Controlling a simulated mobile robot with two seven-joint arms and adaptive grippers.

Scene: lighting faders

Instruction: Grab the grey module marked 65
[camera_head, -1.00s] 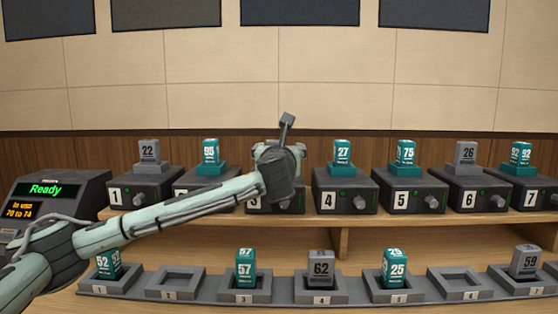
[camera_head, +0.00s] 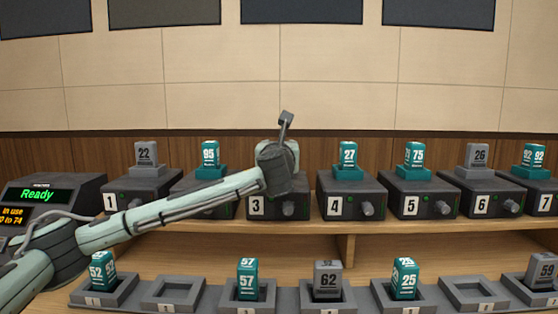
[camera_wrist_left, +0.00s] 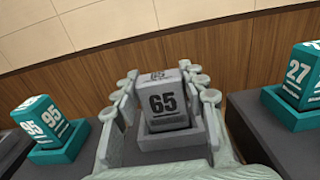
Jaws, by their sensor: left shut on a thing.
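The grey module marked 65 (camera_wrist_left: 167,108) stands in a grey socket (camera_wrist_left: 172,140) in the left wrist view, with its number facing me. My left gripper (camera_wrist_left: 163,84) has a finger on each side of it and is shut on it. In the head view my left gripper (camera_head: 279,150) is over unit 3 (camera_head: 263,207) on the upper shelf, and the wrist hides the module there. My right gripper is not in view.
Teal module 95 (camera_head: 209,154) stands left of my gripper and teal module 27 (camera_head: 348,154) right of it. Knobs front the units. A lower row of trays holds several modules; tray 2 (camera_head: 172,292) is empty. A "Ready" display (camera_head: 37,195) stands at left.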

